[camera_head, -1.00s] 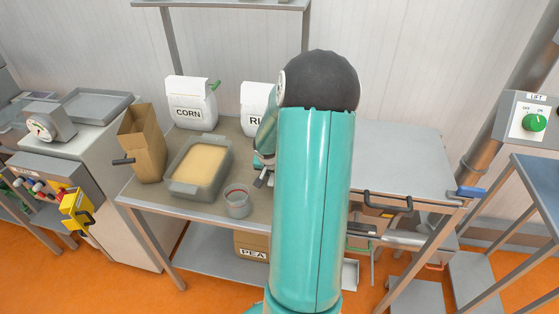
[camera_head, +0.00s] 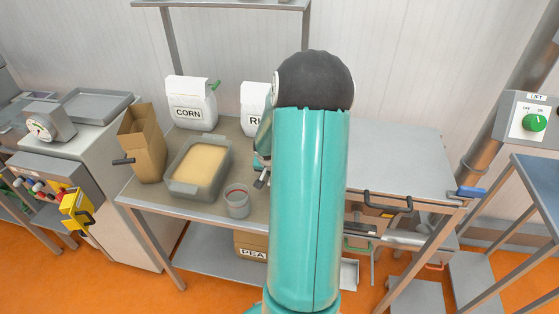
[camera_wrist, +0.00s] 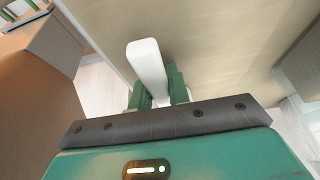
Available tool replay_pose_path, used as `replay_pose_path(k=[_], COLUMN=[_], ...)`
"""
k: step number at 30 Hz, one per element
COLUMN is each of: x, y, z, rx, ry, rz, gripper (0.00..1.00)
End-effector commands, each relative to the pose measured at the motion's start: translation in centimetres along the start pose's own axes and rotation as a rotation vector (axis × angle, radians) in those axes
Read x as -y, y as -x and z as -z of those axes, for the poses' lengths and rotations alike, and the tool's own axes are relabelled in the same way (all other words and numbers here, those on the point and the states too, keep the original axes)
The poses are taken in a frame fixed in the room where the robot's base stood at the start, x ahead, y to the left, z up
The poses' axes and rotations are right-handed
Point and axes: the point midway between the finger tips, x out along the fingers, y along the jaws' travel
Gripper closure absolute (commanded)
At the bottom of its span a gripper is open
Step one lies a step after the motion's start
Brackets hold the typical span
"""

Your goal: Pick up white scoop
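A white bar-shaped piece (camera_wrist: 148,62), which looks like the handle of the white scoop, stands between the two green fingers of my gripper (camera_wrist: 158,92) in the wrist view. The fingers are close together, one along each side of it, with no clear gap showing, so my gripper looks shut on it. The rest of the scoop cannot be made out. In the head view my gripper (camera_head: 262,178) is mostly hidden behind my own arm, and the scoop is not seen there.
On the table (camera_head: 215,210) are a tub of pale yellow contents (camera_head: 170,183), a small grey cup (camera_head: 237,207), an open brown bag (camera_head: 142,145), a CORN container (camera_head: 190,112) and a partly hidden RICE-like container (camera_head: 254,105). The grey surface at right (camera_head: 400,160) looks clear.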

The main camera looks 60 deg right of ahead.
Motion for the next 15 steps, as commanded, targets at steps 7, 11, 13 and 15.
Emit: replay_pose_path(k=[7,11,13,15], x=[0.01,-0.02,-0.04,-0.04], y=[0.02,0.08,0.17,0.34], z=[0.03,0.07,0.12,0.2], rx=[-0.001,-0.001,-0.001,-0.001], ry=[0.0,-0.001,-0.001,-0.001], rz=[0.0,0.0,0.001,0.001], gripper=[1.0,1.0,1.0,1.0])
